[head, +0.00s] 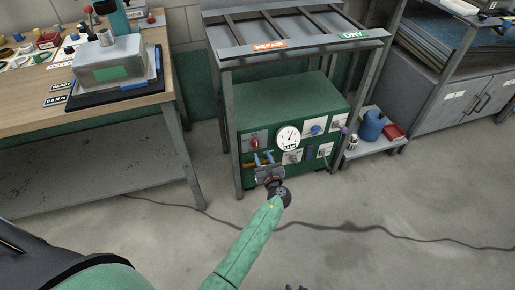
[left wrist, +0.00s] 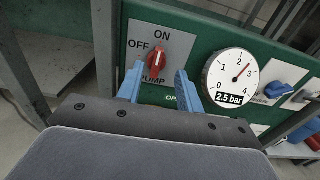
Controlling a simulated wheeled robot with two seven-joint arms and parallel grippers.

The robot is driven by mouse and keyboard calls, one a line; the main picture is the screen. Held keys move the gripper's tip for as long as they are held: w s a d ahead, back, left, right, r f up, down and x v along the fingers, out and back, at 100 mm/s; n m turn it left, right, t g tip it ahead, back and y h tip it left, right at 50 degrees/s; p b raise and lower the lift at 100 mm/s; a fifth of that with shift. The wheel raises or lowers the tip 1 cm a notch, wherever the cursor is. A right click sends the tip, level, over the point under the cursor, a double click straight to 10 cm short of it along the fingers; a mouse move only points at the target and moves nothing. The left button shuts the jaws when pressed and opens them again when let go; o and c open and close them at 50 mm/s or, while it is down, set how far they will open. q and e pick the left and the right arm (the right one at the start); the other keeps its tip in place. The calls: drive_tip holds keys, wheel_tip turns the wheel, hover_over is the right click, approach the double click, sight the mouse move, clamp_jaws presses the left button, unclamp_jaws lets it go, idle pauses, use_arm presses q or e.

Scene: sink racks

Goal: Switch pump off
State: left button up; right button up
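In the head view my left gripper (head: 263,160) is at the panel's lower left. Only a bit of my right gripper (head: 295,287) shows at the bottom edge.
A round gauge (left wrist: 230,78) labelled 2.5 bar is right of the switch, its needle between 2 and 3. A blue knob (left wrist: 278,89) is farther right. A rack leg (left wrist: 104,45) stands close on the left. A workbench (head: 100,105) is at left; a cable (head: 400,238) crosses the floor.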

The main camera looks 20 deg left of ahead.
sight(256, 143)
use_arm(q)
drive_tip(key=x, duration=0.7)
drive_tip(key=shift+w+a, duration=0.15)
drive_tip(key=shift+a, duration=0.05)
clamp_jaws()
